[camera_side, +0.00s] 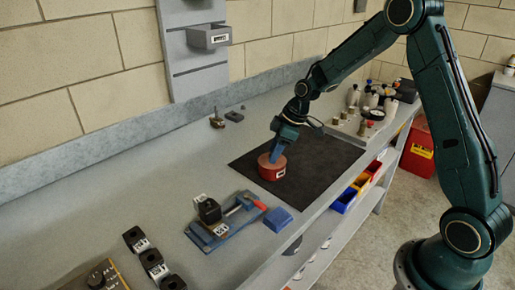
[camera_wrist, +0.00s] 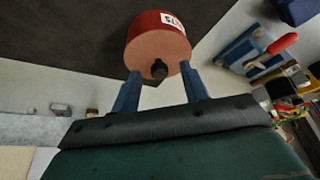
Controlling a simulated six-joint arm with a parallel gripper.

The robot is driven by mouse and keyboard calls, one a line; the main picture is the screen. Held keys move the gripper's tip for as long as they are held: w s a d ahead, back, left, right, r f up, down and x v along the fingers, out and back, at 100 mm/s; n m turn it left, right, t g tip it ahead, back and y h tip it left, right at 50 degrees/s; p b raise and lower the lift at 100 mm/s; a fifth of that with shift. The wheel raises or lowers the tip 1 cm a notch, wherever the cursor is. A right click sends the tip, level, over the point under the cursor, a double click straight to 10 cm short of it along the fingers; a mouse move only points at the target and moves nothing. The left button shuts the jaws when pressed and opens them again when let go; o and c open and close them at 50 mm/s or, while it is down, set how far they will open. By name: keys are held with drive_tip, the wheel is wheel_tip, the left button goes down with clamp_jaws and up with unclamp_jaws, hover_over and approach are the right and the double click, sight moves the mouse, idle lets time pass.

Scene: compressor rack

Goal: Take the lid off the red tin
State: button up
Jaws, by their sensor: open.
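The red tin (camera_side: 272,172) stands upright on the black mat (camera_side: 318,152) in the side view. It also shows in the wrist view (camera_wrist: 148,24), with a white label on its side. Its lid (camera_wrist: 172,50) is a dull reddish disc with a dark knob (camera_wrist: 159,70) in the middle, and it sits on the tin. My gripper (camera_wrist: 157,82) is open, its two blue fingers on either side of the knob and apart from it in the wrist view. In the side view my gripper (camera_side: 276,156) is right over the lid; whether the fingertips touch the lid I cannot tell.
A blue fixture with a red handle (camera_side: 228,222) and a blue block (camera_side: 278,219) lie left of the mat. Several bottles and fittings (camera_side: 365,108) stand at the far right end. Black labelled blocks (camera_side: 152,262) sit at the near left. The mat right of the tin is clear.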

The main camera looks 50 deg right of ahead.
drive_tip(key=shift+w+a+f, duration=0.1)
drive_tip(key=shift+f, duration=0.1)
idle(0.4)
clamp_jaws()
drive_tip(key=shift+r, duration=0.1)
wheel_tip(320, 180, up, 20)
idle(0.8)
idle(0.4)
